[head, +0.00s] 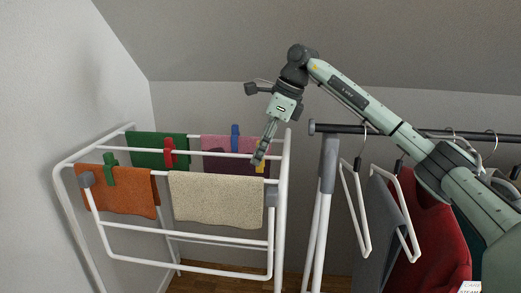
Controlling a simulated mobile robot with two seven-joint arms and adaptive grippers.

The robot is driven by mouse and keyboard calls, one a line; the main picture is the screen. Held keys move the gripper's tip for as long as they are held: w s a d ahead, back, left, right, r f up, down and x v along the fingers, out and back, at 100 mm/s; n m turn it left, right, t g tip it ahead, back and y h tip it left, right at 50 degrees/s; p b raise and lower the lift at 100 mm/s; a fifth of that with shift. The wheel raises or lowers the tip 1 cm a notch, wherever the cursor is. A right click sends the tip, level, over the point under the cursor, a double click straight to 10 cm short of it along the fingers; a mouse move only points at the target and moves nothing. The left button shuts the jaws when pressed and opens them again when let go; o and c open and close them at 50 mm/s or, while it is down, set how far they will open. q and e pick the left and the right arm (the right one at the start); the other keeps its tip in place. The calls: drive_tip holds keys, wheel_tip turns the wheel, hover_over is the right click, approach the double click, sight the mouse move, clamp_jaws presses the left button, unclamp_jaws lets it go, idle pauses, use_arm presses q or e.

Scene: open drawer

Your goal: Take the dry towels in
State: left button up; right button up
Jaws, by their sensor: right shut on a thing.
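A white drying rack (190,228) stands at the left. An orange towel (122,191) hangs on its front bar with a green clothes peg (110,168). A cream towel (215,200) hangs beside it on the same bar. Behind them hang a green towel (150,149) with a red peg (169,152) and a pink-purple towel (219,144) with a blue peg (235,137). My right gripper (259,157) points down above the cream towel's right end, its fingers shut on what appears to be a yellow peg (262,168), mostly hidden. My left gripper is out of view.
A clothes rail (326,165) stands right of the rack, with white hangers (357,210), a grey garment (380,225) and a red garment (425,235). My right arm reaches over it. Walls close in the left and back.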

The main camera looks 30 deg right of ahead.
drive_tip(key=o, duration=0.9)
drive_tip(key=v, duration=1.2)
